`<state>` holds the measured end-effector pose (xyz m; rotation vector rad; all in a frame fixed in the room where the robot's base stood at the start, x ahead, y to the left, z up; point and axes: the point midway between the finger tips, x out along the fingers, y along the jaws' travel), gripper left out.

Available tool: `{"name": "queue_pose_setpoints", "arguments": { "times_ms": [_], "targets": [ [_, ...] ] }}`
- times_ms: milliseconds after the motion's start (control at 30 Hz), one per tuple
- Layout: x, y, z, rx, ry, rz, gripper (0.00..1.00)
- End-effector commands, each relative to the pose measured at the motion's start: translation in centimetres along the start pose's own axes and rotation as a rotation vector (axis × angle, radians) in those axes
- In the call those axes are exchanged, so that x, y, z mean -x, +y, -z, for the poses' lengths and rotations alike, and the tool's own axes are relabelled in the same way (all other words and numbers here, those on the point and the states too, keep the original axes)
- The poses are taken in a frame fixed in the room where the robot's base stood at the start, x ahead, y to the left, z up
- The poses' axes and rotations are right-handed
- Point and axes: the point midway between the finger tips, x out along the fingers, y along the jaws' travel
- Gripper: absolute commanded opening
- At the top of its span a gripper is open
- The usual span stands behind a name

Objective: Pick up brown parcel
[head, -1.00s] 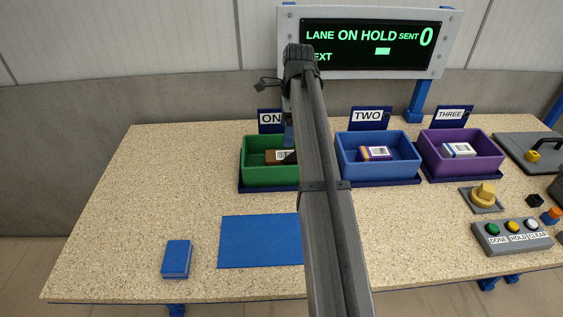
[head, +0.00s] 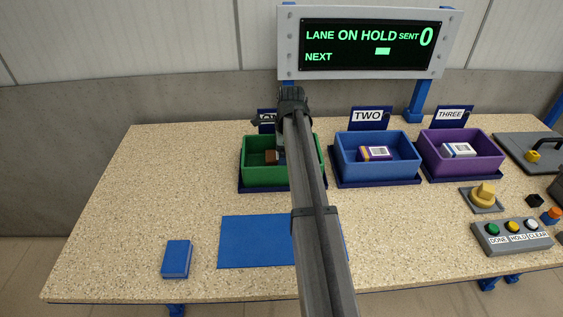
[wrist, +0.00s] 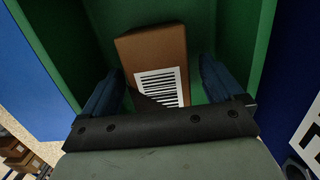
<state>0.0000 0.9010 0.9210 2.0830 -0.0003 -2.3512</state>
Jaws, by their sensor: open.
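The brown parcel (wrist: 155,62) lies in the green bin, with a white barcode label facing up in the wrist view. In the head view a small part of the parcel (head: 271,156) shows; the arm hides the rest. The green bin (head: 265,176) stands at the left of the three bins. My gripper (wrist: 160,85) is open above the bin, its two blue fingers on either side of the parcel's labelled end. I cannot tell whether the fingers touch it. The fingertips are mostly hidden behind my arm in the head view.
A blue bin (head: 345,170) and a purple bin (head: 433,163) stand to the right, each with a small parcel. A blue mat (head: 250,245) and a blue block (head: 176,258) lie in front. A button box (head: 512,240) is at the right. The table's left side is clear.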

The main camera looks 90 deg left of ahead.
Motion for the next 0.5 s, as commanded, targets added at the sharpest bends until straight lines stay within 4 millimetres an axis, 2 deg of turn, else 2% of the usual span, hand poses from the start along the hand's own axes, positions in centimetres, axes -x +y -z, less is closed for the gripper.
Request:
{"name": "queue_pose_setpoints", "arguments": {
  "times_ms": [133,367,500],
  "targets": [
    [-1.6,0.1,0.0,-0.001,0.0,0.001,0.94],
    [-1.7,0.1,0.0,-0.001,0.0,0.002,0.94],
    [-1.7,0.1,0.0,-0.001,0.0,0.002,0.81]
  ]
}}
